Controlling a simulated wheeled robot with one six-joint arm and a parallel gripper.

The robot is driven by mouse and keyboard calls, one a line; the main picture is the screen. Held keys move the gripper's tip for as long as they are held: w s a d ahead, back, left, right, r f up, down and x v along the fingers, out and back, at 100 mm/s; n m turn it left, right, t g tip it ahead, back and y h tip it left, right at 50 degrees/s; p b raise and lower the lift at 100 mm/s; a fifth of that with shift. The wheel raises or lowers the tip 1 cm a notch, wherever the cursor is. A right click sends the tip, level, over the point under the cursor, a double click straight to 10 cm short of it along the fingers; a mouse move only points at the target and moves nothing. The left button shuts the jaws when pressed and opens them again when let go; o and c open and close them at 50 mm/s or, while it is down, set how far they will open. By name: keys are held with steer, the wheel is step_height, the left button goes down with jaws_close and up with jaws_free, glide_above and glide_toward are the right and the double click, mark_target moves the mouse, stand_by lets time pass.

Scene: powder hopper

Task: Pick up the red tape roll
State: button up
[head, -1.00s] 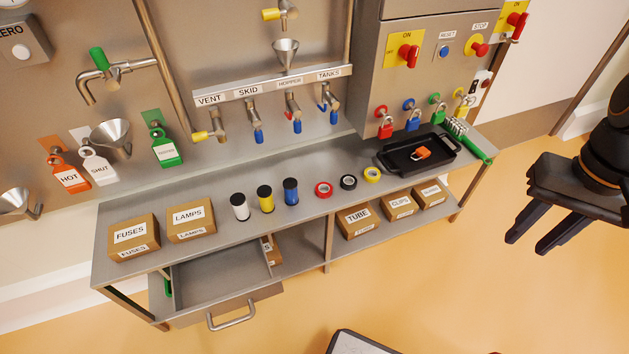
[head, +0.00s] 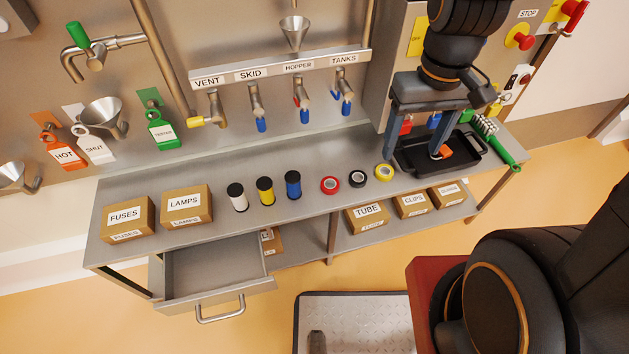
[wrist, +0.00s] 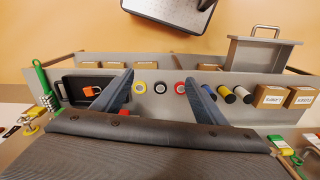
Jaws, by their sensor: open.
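The red tape roll (head: 330,185) lies flat on the steel bench top, leftmost of a row with a black tape roll (head: 358,179) and a yellow tape roll (head: 384,172). In the wrist view the red roll (wrist: 180,88) shows between my fingers, close to the one on the right. My gripper (head: 418,150) is open and empty. In the head view it hangs in front of the black tray, to the right of the tape rolls. In the wrist view its fingers (wrist: 158,88) spread on either side of the three rolls, apart from them.
A black tray (head: 408,161) holding an orange item stands right of the rolls, beside a green-handled brush (head: 497,143). White, yellow and blue cylinders (head: 293,184) stand to the left. A drawer (head: 218,300) sticks out below. Valves hang from the labelled rail (head: 285,68) behind.

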steer(key=w+a+f+n+b, duration=0.4)
steer(key=w+a+f+n, duration=0.3)
steer(key=f, duration=0.4)
steer(key=n+b, duration=0.4)
steer(key=n, duration=0.5)
glide_above(331, 183)
steer(key=f, duration=1.2)
steer(key=shift+w+a, duration=0.1)
steer(key=shift+a, duration=0.1)
steer(key=f, duration=0.7)
steer(key=shift+d+f, duration=0.2)
steer(key=c, duration=1.1)
steer(key=shift+c, duration=0.2)
